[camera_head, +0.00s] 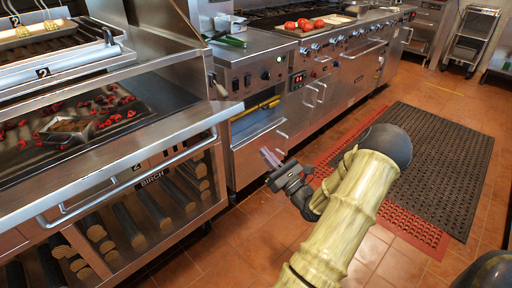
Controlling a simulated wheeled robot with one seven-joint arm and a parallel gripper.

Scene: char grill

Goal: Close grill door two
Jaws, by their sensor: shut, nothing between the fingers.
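The char grill fills the left side, with a steel front and a "2" label on its front edge. A long handle bar (130,181) runs along that front edge. Behind it the firebox (150,98) is open to view, with glowing red coals and a small metal tray. I cannot tell for sure which panel is grill door two. My gripper (268,157) is shut and empty, in front of the counter to the right of the grill. It is apart from the handle bar and touches nothing that I can see.
A rack of logs labelled "BIRCH" (150,181) is below the grill front. A steel counter (262,45) and a range with tomatoes (303,24) run along the back. A black mat (432,150) and red mat (425,232) lie on the tiled floor.

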